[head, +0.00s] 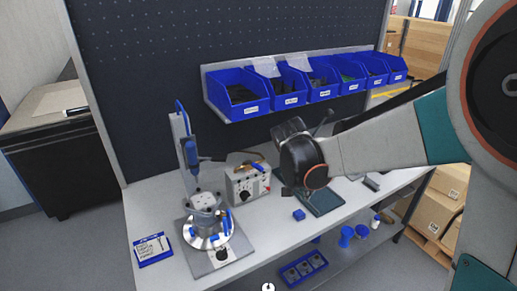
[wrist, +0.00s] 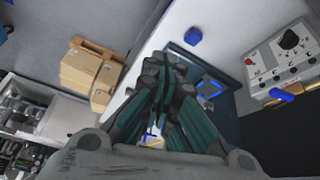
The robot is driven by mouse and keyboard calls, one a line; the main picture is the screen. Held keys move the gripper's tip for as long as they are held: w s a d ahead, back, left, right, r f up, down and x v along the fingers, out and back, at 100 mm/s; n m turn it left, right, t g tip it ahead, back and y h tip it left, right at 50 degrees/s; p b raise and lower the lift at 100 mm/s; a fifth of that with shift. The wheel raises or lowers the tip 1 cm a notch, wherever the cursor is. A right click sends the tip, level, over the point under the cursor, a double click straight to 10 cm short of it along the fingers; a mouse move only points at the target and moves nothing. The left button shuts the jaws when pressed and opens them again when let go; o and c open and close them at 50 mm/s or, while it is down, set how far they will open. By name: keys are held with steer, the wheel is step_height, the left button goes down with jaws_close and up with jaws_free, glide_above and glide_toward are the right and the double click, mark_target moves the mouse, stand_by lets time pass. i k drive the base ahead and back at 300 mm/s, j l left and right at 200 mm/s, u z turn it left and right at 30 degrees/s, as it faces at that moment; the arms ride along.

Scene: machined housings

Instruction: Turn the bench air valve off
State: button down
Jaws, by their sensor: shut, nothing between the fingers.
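I cannot pick out the bench air valve for certain. A grey control box (head: 247,187) with a black knob and a red button stands on the bench, with a yellow part and a blue part on top. The box also shows at the right of the wrist view (wrist: 283,57), with a blue lever-like part (wrist: 282,95) at its edge. My gripper (wrist: 164,62) is shut and empty, with its fingertips together above the bench. In the head view the wrist end of my arm is right of the box, over a dark green mat (head: 324,203), and hides part of the bench.
A fixture with a blue-handled tool (head: 208,235) stands left of the box. A small blue block (head: 299,215) lies by the mat. Blue bins (head: 238,97) hang on the back panel. Cardboard boxes (wrist: 90,72) stand beyond the bench.

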mark_target(257, 167)
steer(key=i+j, duration=0.15)
steer(key=i, duration=0.35)
steer(key=i+j, duration=0.2)
steer(key=i, duration=0.3)
